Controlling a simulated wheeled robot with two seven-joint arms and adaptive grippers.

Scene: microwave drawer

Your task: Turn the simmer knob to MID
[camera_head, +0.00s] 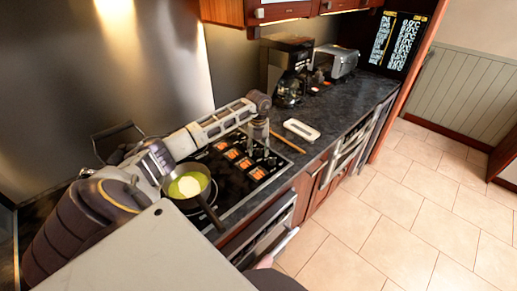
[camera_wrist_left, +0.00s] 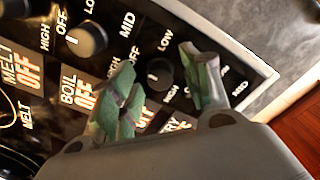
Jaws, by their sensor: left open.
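My left gripper (camera_wrist_left: 160,85) is open, pointing down at the stove's knob panel. Its fingers stand on either side of a round black knob (camera_wrist_left: 161,73), apart from it as far as I can see. The knob's white mark faces left, roughly toward an OFF print. A LOW print is above it; the right finger covers part of the dial. Another black knob (camera_wrist_left: 86,40) stands at upper left, its mark also to the left. No simmer label is readable; fingers hide some labels. In the head view my left gripper (camera_head: 257,140) is over the stove's knob row.
A pan (camera_head: 187,184) with yellow-green content sits on the black cooktop (camera_head: 222,170) beside my left arm. A wooden stick (camera_head: 294,147) and a white dish (camera_head: 302,130) lie right of it. A coffee machine (camera_head: 287,60) and toaster (camera_head: 337,62) stand farther back.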

